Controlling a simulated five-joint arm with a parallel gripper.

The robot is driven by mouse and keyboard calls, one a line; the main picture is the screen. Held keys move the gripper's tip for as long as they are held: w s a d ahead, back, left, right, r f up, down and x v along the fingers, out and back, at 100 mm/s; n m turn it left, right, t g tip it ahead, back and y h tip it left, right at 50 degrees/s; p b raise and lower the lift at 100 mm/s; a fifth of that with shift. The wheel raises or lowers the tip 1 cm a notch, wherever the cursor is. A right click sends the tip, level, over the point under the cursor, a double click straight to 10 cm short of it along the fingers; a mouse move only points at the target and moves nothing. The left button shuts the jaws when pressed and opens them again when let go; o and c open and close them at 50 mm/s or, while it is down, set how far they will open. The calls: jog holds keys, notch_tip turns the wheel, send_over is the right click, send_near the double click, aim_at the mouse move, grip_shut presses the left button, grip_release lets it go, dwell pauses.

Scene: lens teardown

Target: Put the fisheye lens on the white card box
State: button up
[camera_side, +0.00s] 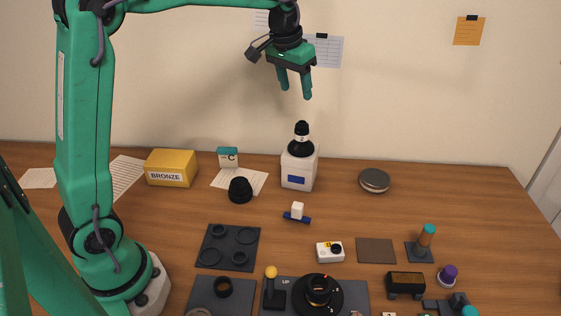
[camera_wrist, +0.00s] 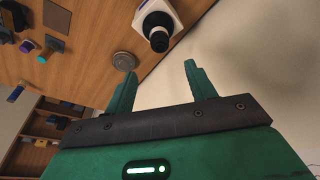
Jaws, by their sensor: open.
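The white card box (camera_side: 298,172), with a blue label on its front, stands upright at the back of the table. A black lens with a pale band and a rounded top, which looks like the fisheye lens (camera_side: 302,134), stands upright on top of the box. The wrist view shows the lens (camera_wrist: 157,36) and the box (camera_wrist: 176,13) beyond the fingers. My gripper (camera_side: 296,93) is open and empty, pointing down above the lens with a clear gap. Its two fingers (camera_wrist: 155,78) also show in the wrist view, apart from the lens.
A squat black lens part (camera_side: 240,190) stands left of the box, near the yellow BRONZE box (camera_side: 170,167). A round metal tin (camera_side: 374,181) lies to the right. Dark trays, a small white camera (camera_side: 330,252) and several fixtures crowd the front. The table's right rear is clear.

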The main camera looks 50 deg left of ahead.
jog(key=s+d+r+t, duration=0.1)
jog(key=s+d+r, duration=0.15)
jog(key=s, duration=1.15)
jog(key=s+d+f+t, duration=0.1)
jog(key=s+f, duration=0.2)
jog(key=s, duration=0.3)
jog(key=s+f+m, duration=0.1)
jog(key=s+f, duration=0.2)
jog(key=s, duration=0.4)
jog(key=shift+d+t, duration=0.4)
